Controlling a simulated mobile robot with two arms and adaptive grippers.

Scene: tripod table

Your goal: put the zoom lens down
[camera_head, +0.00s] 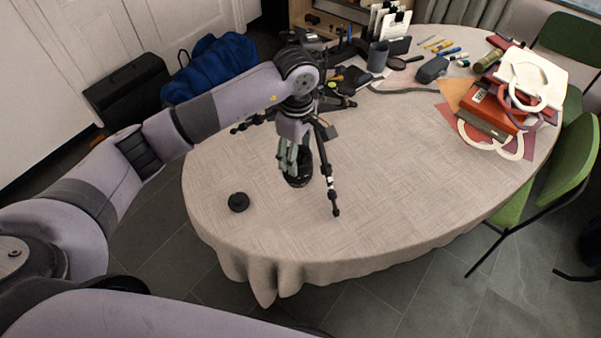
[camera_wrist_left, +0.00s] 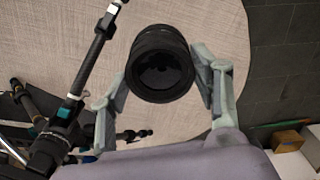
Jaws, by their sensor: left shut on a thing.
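The zoom lens (camera_wrist_left: 160,62) is a dark ribbed cylinder between the two fingers of my left gripper (camera_wrist_left: 166,85) in the left wrist view. In the head view my left gripper (camera_head: 290,158) points down over the table, shut on the black lens (camera_head: 298,178). The fingers and wrist cover part of the lens. I cannot tell whether its lower end touches the cloth. The table (camera_head: 400,145) has a pale beige cloth. My right gripper is in neither view.
A black tripod (camera_head: 330,185) lies or stands right beside the gripper, one leg reaching toward the front. A small black round piece (camera_head: 238,202) sits at the front left. Bags and books (camera_head: 490,108) fill the right. The front middle cloth is clear.

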